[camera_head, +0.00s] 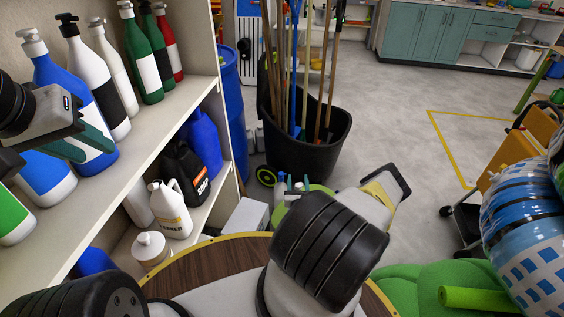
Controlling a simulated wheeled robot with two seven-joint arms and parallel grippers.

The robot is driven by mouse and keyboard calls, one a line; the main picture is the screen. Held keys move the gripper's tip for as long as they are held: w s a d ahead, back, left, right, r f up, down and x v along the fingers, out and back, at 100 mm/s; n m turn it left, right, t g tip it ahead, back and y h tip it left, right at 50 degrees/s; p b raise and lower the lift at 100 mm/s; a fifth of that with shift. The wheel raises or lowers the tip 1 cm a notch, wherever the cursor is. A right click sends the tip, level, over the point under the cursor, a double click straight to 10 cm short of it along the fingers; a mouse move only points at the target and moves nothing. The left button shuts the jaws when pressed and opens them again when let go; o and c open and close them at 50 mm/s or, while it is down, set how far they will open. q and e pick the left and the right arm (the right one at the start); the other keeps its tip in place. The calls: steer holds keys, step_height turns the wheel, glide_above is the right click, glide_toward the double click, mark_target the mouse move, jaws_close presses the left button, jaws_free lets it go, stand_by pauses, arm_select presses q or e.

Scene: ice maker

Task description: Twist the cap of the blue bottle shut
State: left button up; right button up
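A blue bottle (62,78) with a white pump-style top (32,42) stands upright on the upper shelf at the left. A second blue bottle (40,172) with a white lower part stands nearer, its top hidden behind my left arm. I cannot tell which one is meant, or whether a cap is tight. My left gripper (84,146) is in front of the farther blue bottle, below its top. Its teal fingers look apart, with nothing seen between them. My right gripper (395,181) is over the floor, away from the bottles; its fingers are unclear.
White, green and red bottles (168,45) line the upper shelf (170,110). The lower shelf holds a black jug (184,172) and a white jug (170,208). A black bin (303,145) with poles stands beyond. A round wooden top (225,290) is in front.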

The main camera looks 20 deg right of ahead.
mark_target(298, 189)
steer(key=shift+s, duration=0.1)
steer(key=v, duration=0.7)
steer(key=shift+s+a, duration=0.2)
steer(key=shift+s, duration=0.1)
stand_by(0.3)
